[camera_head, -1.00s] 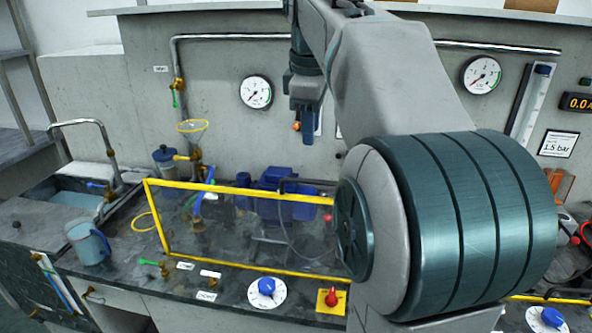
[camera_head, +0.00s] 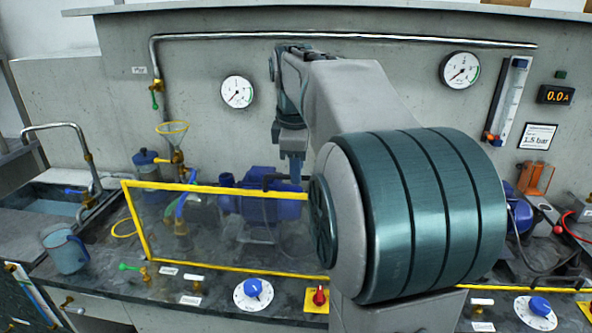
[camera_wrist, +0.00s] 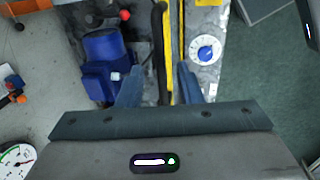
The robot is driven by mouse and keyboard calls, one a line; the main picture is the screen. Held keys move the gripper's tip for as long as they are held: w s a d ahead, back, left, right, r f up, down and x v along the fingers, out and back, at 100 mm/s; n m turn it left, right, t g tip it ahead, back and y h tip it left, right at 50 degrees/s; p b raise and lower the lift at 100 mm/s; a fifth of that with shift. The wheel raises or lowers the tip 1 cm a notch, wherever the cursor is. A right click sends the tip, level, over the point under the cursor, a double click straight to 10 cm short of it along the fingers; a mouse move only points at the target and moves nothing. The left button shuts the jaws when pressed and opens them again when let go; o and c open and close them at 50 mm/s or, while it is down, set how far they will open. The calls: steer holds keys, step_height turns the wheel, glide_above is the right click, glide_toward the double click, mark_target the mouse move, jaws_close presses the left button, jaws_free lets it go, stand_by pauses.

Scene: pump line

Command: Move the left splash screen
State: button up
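The left splash screen is a clear panel in a yellow frame (camera_head: 210,189), standing upright on the bench in front of the blue pump. Its right end is hidden behind my arm. In the wrist view its yellow edge (camera_wrist: 168,70) runs away between my fingers, beside a dark bar. My gripper (camera_head: 295,172) points down just above or at the frame's top edge, near its right part. In the wrist view my gripper (camera_wrist: 167,82) is open, with one blue finger on each side of the yellow edge. I cannot tell whether either finger touches it.
The blue pump (camera_head: 262,207) stands close behind the screen. A blue knob dial (camera_head: 253,288) and a red knob (camera_head: 319,295) are in front. A yellow-rimmed funnel (camera_head: 172,128) rises behind.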

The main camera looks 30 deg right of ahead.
steer(key=shift+f, duration=0.3)
